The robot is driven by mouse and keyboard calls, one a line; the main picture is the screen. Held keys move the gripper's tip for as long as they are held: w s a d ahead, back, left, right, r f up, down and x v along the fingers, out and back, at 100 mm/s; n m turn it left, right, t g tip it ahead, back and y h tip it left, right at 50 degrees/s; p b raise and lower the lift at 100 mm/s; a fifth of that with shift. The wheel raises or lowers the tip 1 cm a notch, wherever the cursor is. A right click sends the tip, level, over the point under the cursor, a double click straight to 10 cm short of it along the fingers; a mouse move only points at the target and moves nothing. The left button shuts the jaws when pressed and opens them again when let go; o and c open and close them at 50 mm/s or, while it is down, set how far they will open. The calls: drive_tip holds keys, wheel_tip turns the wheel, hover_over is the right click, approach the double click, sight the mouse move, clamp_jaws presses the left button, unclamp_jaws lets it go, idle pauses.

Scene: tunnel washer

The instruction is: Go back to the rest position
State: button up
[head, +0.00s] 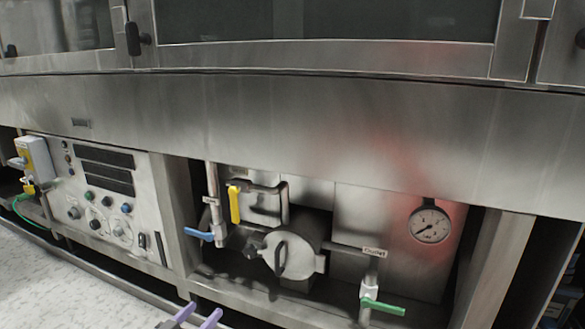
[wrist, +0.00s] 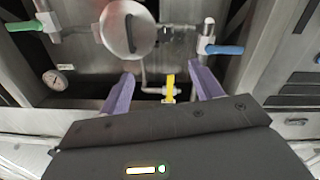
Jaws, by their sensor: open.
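My gripper (head: 196,315) shows two purple fingers at the bottom edge of the head view, in front of the washer's lower recess. In the wrist view my gripper (wrist: 163,82) is open, its fingers spread with nothing held between them. The wrist view looks upside down compared with the head view. The yellow valve handle (head: 235,204) hangs vertically in the recess; in the wrist view it (wrist: 169,86) appears between the fingers, beyond them. I cannot tell how far off it is, and I see no contact.
The recess holds a blue handle (head: 199,234), a round hatch (head: 289,256), a green handle (head: 383,306) and a pressure gauge (head: 430,223). A control panel (head: 105,201) is at left, beside a grey box (head: 36,160) with a green cable. Pale floor (head: 50,285) is clear at lower left.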

drive_tip(key=w+d+r+m+g+h, duration=0.1)
drive_tip(key=d+r+g, duration=0.15)
drive_tip(key=d, duration=0.55)
drive_tip(key=w+d+r+g+h, duration=0.1)
drive_tip(key=d+r+g+h, duration=0.1)
drive_tip(key=d+g, duration=0.35)
drive_tip(key=s+d+r+g+y, duration=0.2)
drive_tip(key=s+d, duration=0.1)
drive_tip(key=d, duration=0.6)
drive_tip(key=s+d+r+g+y, duration=0.15)
drive_tip(key=s+d, duration=0.25)
drive_tip(key=d, duration=0.4)
drive_tip(key=s+d+r+n+t+y, duration=0.1)
drive_tip(key=s+d+r+n+y, duration=0.15)
drive_tip(key=s, duration=0.55)
drive_tip(key=s+d+r+n+y, duration=0.15)
drive_tip(key=s+d+y, duration=0.25)
drive_tip(key=s, duration=0.4)
wheel_tip(320, 180, up, 14)
drive_tip(key=p, duration=1.3)
drive_tip(key=shift+w+a+m, duration=0.2)
drive_tip(key=shift+w+m, duration=0.1)
drive_tip(key=shift+m, duration=0.1)
drive_tip(key=shift+f, duration=0.1)
